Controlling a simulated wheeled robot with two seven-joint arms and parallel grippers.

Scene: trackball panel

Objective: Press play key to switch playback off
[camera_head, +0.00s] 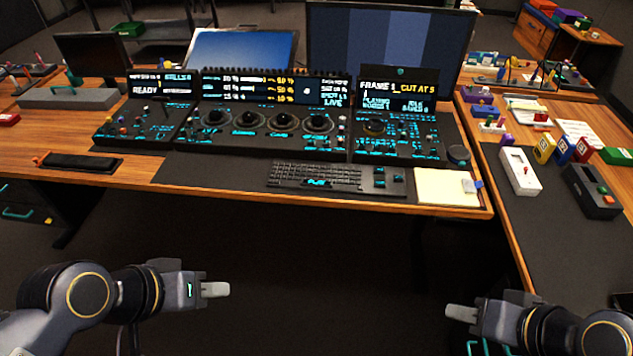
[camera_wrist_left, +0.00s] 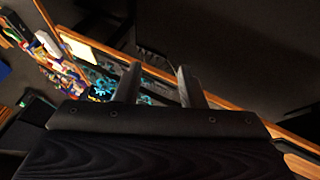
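The play key (camera_head: 317,182) is a cyan-lettered key at the front edge of the black keyboard (camera_head: 290,172), near the middle of the desk. The status screen (camera_head: 398,95) on the right module has small text that seems to read "PLAYING". My left gripper (camera_head: 216,289) is in front of the desk, well short of the keyboard and to its left. In the left wrist view its two fingers (camera_wrist_left: 158,85) are apart with nothing between them. My right gripper (camera_head: 461,312) is also in front of the desk, to the right of the keyboard. Its finger gap is hidden.
The trackball panel (camera_head: 262,142) stands behind the keyboard, with screens above it. A cream notepad (camera_head: 447,187) lies to the right of the keyboard. A black bar (camera_head: 80,162) lies at the left. The space between my grippers and the desk edge is clear.

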